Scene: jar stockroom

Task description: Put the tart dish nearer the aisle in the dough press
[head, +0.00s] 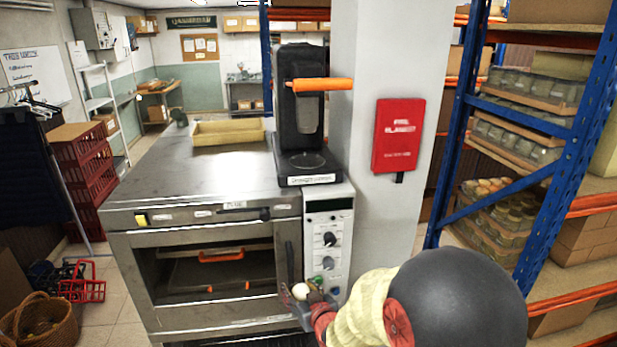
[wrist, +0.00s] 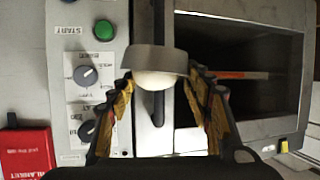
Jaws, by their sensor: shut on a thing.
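My gripper (head: 303,296) is in front of the oven, low by its control panel. In the wrist view my gripper (wrist: 160,88) is shut on a tart dish, a grey-rimmed round dish (wrist: 152,58) with a pale, cream-coloured rounded part (wrist: 160,80). The dish shows small and pale in the head view (head: 301,288). The dough press (head: 300,120) is a black upright machine with an orange handle (head: 320,85) and a round plate (head: 302,161) at its foot. It stands on the oven top's right end, above and behind my gripper. Its plate looks empty. No second tart dish is clear.
The steel oven (head: 160,220) has a dark window and a control panel (head: 330,240). A shallow tan tray (head: 228,133) sits on top. A white pillar with a red box (head: 399,135) stands right of the press. Blue shelving (head: 462,130) with jars is farther right; red crates (head: 85,165) are left.

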